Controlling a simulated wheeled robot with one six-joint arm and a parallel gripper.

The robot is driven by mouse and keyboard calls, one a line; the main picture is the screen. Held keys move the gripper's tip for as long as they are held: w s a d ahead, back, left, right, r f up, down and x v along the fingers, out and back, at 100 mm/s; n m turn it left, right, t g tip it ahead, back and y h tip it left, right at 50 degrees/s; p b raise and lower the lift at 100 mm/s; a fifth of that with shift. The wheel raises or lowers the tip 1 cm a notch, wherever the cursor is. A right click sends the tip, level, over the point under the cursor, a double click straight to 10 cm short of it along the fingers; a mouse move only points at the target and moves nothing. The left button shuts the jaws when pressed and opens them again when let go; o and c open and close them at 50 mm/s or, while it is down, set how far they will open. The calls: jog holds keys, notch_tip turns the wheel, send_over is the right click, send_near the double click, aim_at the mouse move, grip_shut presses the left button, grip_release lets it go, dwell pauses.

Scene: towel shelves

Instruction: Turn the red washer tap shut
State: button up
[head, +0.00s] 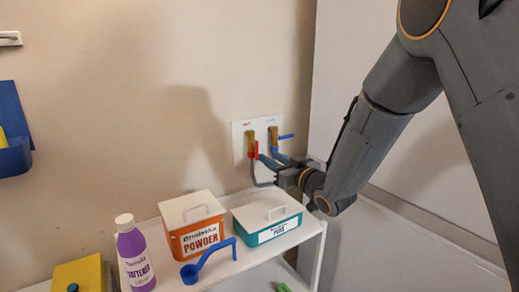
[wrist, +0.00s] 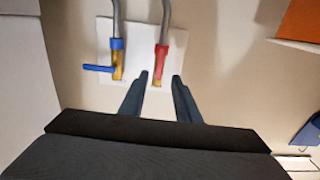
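The red washer tap (head: 256,150) is on a white wall plate (head: 239,131). Its red lever points along the hose, in line with the brass valve (head: 250,141). In the wrist view the red tap (wrist: 161,62) appears just beyond and between my fingertips. My gripper (head: 272,160) is in front of the plate; in the wrist view my gripper (wrist: 160,77) has its two fingers apart, with nothing held. I cannot tell whether a finger touches the lever. The blue tap (head: 274,137) sits beside it, and its lever (wrist: 97,68) points sideways, across its hose.
Grey hoses (wrist: 166,15) run from both taps. Below is a white shelf (head: 237,267) with an orange powder box (head: 183,242), a teal box (head: 249,239), a blue scoop (head: 212,260), and a purple softener bottle (head: 133,254).

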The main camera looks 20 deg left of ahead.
aim_at(257, 149)
jog(key=p+x, duration=0.2)
jog(key=x, duration=0.5)
jog(key=shift+w+a, duration=0.1)
jog(key=shift+w, duration=0.05)
grip_shut()
